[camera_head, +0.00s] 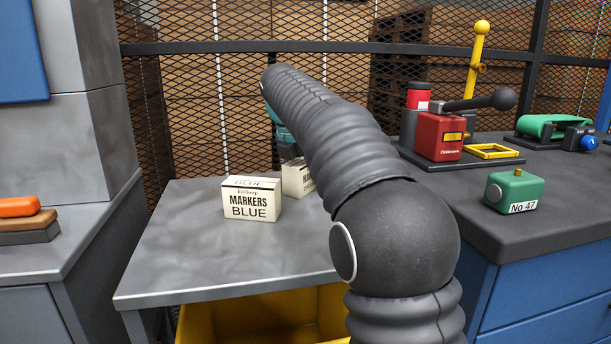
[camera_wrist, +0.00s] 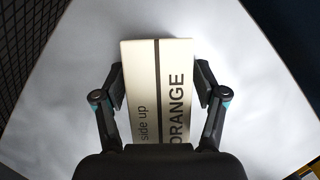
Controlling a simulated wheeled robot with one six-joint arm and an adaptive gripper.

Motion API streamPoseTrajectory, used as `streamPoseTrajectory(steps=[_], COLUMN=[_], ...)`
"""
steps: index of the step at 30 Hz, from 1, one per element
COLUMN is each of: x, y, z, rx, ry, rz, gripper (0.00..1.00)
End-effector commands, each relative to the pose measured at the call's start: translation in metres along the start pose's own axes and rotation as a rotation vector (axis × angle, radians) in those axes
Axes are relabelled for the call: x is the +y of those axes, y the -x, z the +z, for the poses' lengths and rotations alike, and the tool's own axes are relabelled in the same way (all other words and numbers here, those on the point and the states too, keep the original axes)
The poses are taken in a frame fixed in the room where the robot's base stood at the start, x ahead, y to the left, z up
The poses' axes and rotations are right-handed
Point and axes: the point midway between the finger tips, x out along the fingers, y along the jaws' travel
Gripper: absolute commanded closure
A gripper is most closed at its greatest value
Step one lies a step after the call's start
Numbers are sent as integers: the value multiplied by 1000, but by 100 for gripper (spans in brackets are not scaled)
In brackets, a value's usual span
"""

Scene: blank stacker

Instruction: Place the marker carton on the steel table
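Two cream marker cartons are in view. The one lettered MARKERS BLUE (camera_head: 251,202) stands upright on the steel table (camera_head: 190,250), clear of my arm. The second carton (camera_head: 297,179) is behind it to the right, partly hidden by my arm. In the wrist view this carton (camera_wrist: 158,90) reads ORANGE and "side up", with a dark stripe. My gripper (camera_wrist: 160,84) has one finger pad against each side of it. The carton appears at or close to the table surface; its underside is hidden. The head view hides most of my gripper.
A yellow bin (camera_head: 262,318) is under the steel table. A dark bench at right holds a red device (camera_head: 439,136), a green box marked No 47 (camera_head: 514,191) and a yellow-posted stand. A mesh fence (camera_head: 250,100) runs behind. The table's front left is bare.

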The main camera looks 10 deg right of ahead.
Motion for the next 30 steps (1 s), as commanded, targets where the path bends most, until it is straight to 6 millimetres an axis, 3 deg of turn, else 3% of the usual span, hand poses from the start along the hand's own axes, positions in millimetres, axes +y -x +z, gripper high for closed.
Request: streamPoseTrajectory(steps=[8, 21, 30], x=[0, 1, 1], y=[10, 93, 121], z=[1, 2, 1], rx=[0, -2, 0], ry=[1, 0, 1], rz=[1, 1, 0], gripper=[29, 29, 29])
